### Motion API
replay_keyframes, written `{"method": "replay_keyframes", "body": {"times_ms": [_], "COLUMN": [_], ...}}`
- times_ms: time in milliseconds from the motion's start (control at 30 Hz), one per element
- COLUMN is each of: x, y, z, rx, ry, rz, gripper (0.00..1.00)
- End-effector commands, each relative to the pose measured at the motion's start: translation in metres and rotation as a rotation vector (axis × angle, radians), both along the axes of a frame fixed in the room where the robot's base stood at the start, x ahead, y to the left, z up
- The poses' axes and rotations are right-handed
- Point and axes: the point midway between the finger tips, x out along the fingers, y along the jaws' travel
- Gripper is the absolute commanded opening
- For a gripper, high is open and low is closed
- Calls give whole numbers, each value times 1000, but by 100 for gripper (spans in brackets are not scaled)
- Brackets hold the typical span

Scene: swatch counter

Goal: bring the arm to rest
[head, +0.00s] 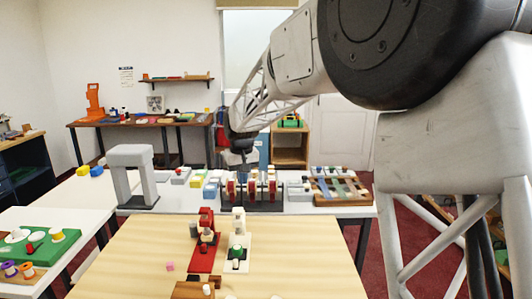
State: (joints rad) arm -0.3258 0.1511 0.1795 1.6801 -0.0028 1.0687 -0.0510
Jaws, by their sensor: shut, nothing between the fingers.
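My arm reaches in from the upper right of the head view. My gripper (243,157) points down near the middle of the picture, in front of or above the row of small items on the white counter (180,200). Its fingers are small and dark here, shut with nothing between them. How far the fingertips are above the items I cannot tell.
A grey arch (131,156) stands on the counter's left. A wooden board with coloured strips (338,188) lies right. On the wooden table (140,260) in front are a red stand (203,255) and a white stand (238,252). The table's left part is mostly clear.

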Motion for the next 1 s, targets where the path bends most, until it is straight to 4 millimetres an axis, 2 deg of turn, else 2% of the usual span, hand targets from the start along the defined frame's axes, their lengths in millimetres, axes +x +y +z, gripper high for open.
{"method": "replay_keyframes", "body": {"times_ms": [33,200,500,767,1000], "x": [-11,-46,-113,-175,-234], "y": [-12,-46,-102,-144,-177], "z": [7,23,40,47,46], "rx": [2,6,13,18,22], "ry": [-7,-21,-45,-67,-87], "rz": [-11,-45,-107,-159,-208], "gripper": [0,0,0,0,0]}}
